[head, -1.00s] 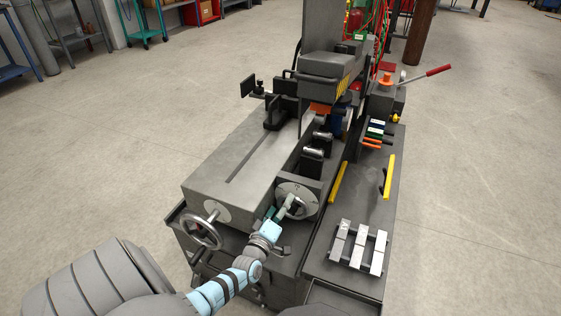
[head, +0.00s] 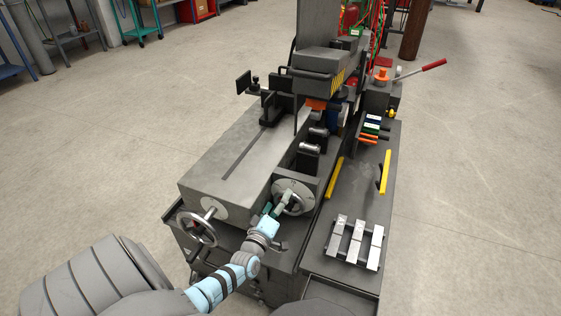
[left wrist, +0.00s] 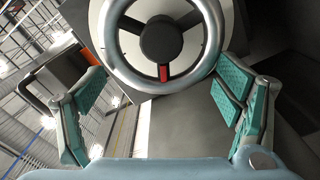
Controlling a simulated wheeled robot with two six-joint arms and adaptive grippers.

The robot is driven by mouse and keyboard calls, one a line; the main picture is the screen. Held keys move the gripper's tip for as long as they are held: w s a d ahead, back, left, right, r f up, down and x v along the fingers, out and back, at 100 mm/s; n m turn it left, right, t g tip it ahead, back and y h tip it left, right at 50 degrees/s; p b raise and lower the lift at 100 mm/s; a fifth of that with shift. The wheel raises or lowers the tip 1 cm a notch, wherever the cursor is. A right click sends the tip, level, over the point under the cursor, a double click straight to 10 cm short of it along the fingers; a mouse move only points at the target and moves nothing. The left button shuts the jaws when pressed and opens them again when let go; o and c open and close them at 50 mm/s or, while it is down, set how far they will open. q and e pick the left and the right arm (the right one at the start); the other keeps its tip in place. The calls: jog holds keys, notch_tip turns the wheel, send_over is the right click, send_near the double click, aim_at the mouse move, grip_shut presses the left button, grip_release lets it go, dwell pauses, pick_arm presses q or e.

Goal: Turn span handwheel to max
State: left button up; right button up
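A grey handwheel (head: 300,190) with a round plate behind it is on the front of the machine's right-hand unit. My left gripper (head: 277,209) is at this wheel and partly hides it. In the left wrist view my left gripper (left wrist: 160,78) is open, its teal-padded fingers on either side of the wheel. There the wheel shows a silver rim (left wrist: 122,68), a dark hub, dark spokes and a red mark on the lower spoke. I cannot tell whether the fingers touch the rim. A second silver handwheel (head: 197,230) is at the left front. My right gripper is out of view.
The grey machine bed (head: 225,160) runs back from the wheels. A side table (head: 325,235) at the right holds several metal blocks (head: 356,242) and yellow bars (head: 334,178). A red-handled lever (head: 432,65) stands at the back right. The floor on both sides is clear.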

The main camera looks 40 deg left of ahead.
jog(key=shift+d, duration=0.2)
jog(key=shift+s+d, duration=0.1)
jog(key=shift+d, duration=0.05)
